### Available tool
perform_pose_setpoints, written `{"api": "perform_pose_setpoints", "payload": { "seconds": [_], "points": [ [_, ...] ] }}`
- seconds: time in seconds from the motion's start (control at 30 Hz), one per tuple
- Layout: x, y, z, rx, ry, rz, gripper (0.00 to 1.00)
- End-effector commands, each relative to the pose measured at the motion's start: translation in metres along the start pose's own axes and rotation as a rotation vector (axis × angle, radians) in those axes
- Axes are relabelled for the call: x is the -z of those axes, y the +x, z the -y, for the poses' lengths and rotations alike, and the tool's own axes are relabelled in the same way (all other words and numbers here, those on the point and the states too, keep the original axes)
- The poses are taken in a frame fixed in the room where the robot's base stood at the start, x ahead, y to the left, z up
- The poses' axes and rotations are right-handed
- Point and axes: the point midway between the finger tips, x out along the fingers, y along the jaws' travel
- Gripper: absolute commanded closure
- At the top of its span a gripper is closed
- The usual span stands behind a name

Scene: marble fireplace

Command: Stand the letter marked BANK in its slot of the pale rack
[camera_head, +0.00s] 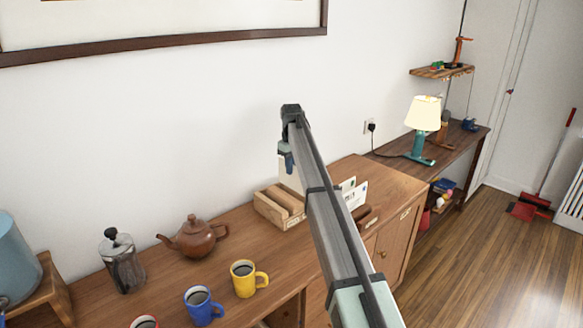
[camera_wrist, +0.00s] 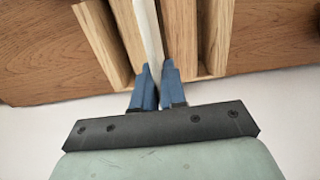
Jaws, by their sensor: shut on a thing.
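My gripper (camera_head: 287,160) has blue fingers and is shut on a white letter (camera_head: 291,178), hanging upright over the back right part of the pale rack (camera_head: 273,213). In the wrist view, the fingers (camera_wrist: 150,88) pinch the letter (camera_wrist: 149,30), seen edge-on as a thin, slightly slanted pale strip. It lines up with a gap between wooden dividers of the pale rack (camera_wrist: 183,35). I cannot tell how far its lower edge is inside the slot. The marking on its face is not visible. My arm hides the rack's right part.
White letters (camera_head: 354,193) stand in a dark holder (camera_head: 366,214) to the right, partly behind my arm. The wall is close behind.

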Motion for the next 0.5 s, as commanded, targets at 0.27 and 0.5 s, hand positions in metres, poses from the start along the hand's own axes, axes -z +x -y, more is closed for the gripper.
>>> {"api": "perform_pose_setpoints", "payload": {
  "seconds": [0.27,0.5],
  "points": [
    [-0.0001,0.0031,0.0000,0.000,0.000,0.000,1.00],
    [-0.0001,0.0091,0.0000,0.000,0.000,0.000,1.00]
  ]
}}
